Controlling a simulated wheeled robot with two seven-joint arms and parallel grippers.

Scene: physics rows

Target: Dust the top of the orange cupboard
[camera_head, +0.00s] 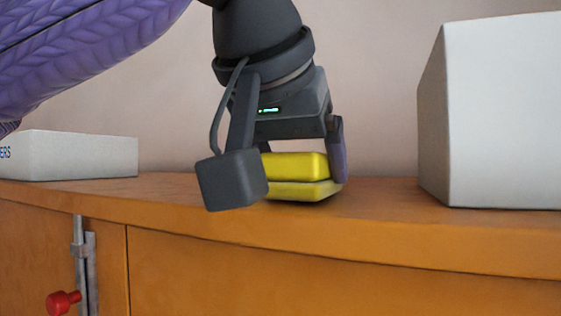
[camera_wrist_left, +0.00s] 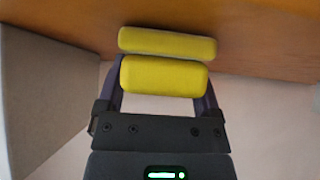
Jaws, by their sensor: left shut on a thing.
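The orange cupboard (camera_head: 400,235) spans the lower part of the head view, and its top (camera_head: 385,195) is seen at a low angle. My left gripper (camera_head: 305,172) points down over the top, left of a large white box. It is shut on a yellow duster (camera_head: 297,165), which has an upper block and a lower pad. The lower pad appears to rest on the cupboard top. In the left wrist view the duster (camera_wrist_left: 165,76) sits between the fingers, with the orange surface (camera_wrist_left: 255,40) beyond it. My right gripper is not in view.
A large white box (camera_head: 500,110) stands on the top at the right. A low white box (camera_head: 85,155) with partly visible lettering lies at the left. A metal latch with a red knob (camera_head: 63,302) is on the cupboard front. A plain wall (camera_head: 380,60) is behind.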

